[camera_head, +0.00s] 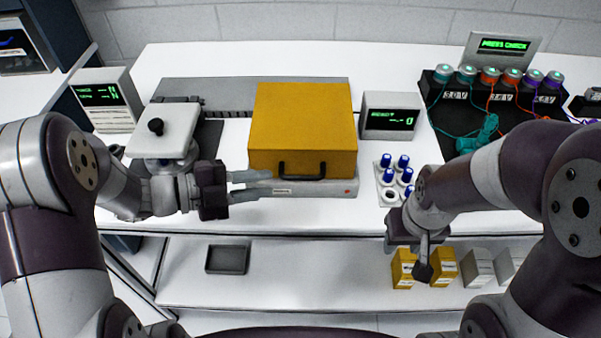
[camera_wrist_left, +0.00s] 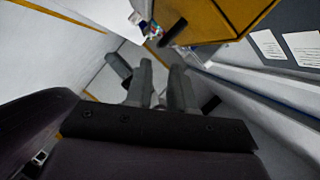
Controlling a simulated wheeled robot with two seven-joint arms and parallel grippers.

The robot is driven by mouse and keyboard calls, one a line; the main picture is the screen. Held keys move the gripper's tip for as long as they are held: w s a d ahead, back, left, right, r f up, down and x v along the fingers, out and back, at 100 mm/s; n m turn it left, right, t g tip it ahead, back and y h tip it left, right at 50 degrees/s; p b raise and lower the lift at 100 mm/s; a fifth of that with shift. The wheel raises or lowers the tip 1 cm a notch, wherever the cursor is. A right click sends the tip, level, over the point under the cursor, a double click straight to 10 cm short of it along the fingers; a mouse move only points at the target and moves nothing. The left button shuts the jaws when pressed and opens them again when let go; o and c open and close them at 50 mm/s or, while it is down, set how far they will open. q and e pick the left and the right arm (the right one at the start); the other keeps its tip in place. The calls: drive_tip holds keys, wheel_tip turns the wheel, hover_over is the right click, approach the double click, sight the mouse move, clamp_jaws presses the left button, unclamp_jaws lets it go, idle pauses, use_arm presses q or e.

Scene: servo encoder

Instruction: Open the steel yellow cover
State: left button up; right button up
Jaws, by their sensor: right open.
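The yellow cover (camera_head: 303,115) is a box-shaped lid with a black handle (camera_head: 302,176) low on its front side. It sits down on a pale grey base (camera_head: 315,189) on the bench. My left gripper (camera_head: 272,182) is left of the handle, close to the front of the cover, with its fingers pointing right. Its fingers show a gap and hold nothing. The left wrist view shows the fingers (camera_wrist_left: 160,78) apart, with the yellow cover (camera_wrist_left: 215,22) beyond them. My right gripper (camera_head: 424,268) is open and empty, pointing down in front of the bench edge.
A tray of blue-capped pieces (camera_head: 380,198) and a small display (camera_head: 390,118) stand right of the cover. A white-topped device (camera_head: 165,132) stands left. A black rack with coloured wires (camera_head: 465,145) is further right. A lower shelf (camera_head: 310,285) holds small boxes.

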sight(297, 178)
use_arm(q)
drive_tip(key=x, duration=0.9)
drive_tip(key=shift+w+d+f, duration=0.1)
drive_tip(key=shift+w+d, duration=0.05)
drive_tip(key=shift+w, duration=0.1)
clamp_jaws()
